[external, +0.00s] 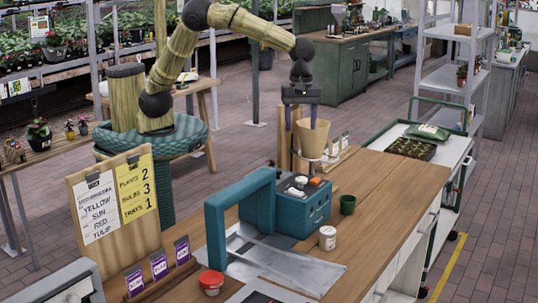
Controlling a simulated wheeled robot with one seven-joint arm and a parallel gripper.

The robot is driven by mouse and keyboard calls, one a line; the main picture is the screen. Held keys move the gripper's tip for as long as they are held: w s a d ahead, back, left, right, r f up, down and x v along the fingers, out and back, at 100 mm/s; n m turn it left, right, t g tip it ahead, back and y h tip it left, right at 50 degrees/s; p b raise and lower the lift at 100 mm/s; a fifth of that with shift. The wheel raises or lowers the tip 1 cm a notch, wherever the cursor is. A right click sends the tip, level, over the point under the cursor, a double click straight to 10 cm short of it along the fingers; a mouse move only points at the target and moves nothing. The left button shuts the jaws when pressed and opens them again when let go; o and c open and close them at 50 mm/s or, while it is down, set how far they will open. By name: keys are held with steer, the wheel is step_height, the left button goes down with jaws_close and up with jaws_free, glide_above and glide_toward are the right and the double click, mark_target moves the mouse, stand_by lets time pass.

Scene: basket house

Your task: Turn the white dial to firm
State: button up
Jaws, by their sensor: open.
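A teal machine (300,212) with a tall arched handle stands on the wooden bench. A tan cone-shaped pot (313,140) shows just below and behind the fingers. I cannot tell whether they touch it.
A green cup (348,205), a white jar (327,238) and a red-lidded tub (211,282) stand around the machine. A clipboard stand (115,210) and purple cards are at left. The bench's right side is mostly clear.

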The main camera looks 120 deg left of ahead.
mark_target(301, 178)
steer(key=shift+w+r+n, duration=0.25)
steer(key=shift+w+n, duration=0.15)
steer(key=shift+n, duration=0.1)
step_height(301, 178, down, 17)
steer(key=p, duration=0.4)
steer(key=shift+f, duration=0.2)
steer(key=c, duration=1)
